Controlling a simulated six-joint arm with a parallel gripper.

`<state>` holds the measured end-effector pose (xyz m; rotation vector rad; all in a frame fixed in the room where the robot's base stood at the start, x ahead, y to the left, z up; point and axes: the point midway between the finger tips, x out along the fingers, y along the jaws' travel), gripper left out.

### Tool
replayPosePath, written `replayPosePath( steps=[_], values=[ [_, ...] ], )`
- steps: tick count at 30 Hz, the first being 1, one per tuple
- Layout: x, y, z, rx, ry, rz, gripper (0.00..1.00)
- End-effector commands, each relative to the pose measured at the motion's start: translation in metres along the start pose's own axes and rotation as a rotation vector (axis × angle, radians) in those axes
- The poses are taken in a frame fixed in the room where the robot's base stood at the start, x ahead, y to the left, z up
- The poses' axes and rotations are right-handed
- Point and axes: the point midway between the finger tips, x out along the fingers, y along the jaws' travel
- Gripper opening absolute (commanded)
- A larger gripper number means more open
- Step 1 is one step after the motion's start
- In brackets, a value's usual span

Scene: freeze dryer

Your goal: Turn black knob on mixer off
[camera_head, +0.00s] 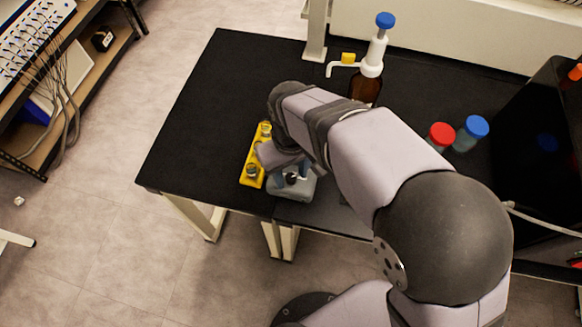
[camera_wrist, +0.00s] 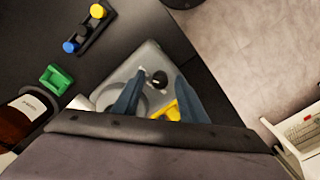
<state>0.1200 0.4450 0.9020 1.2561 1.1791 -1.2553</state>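The mixer (camera_head: 296,190) is a small grey device at the front edge of the black table, partly hidden by my arm. It also shows in the wrist view (camera_wrist: 147,60), where the fingers cover part of it. Its black knob (camera_head: 291,178) is on the upper side, and in the wrist view the knob (camera_wrist: 159,79) appears between the two fingertips. My gripper (camera_wrist: 161,76) has its blue-grey fingers apart with nothing held. It is over the mixer in the head view (camera_head: 287,168); whether the fingers touch the knob I cannot tell.
A yellow rack (camera_head: 250,172) with vials stands just left of the mixer. A brown bottle (camera_head: 364,88) with a blue-capped dispenser stands behind my arm. Red-capped (camera_head: 440,135) and blue-capped (camera_head: 472,132) bottles stand to the right. The table's left part is clear.

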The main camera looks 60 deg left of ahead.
Motion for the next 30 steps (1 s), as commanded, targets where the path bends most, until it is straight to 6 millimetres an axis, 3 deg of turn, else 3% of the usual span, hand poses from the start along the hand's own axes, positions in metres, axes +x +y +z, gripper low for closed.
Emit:
replayPosePath(
  steps=[3, 8, 20, 30],
  values=[
    [0.0000, 0.0000, 0.0001, 0.000, 0.000, 0.000, 0.39],
    [-0.0002, 0.0000, 0.0002, 0.000, 0.000, 0.000, 0.00],
    [-0.0012, 0.0000, 0.0000, -0.041, -0.001, 0.000, 0.00],
    [-0.0026, 0.0000, -0.0003, -0.250, -0.001, 0.000, 0.00]
  ],
)
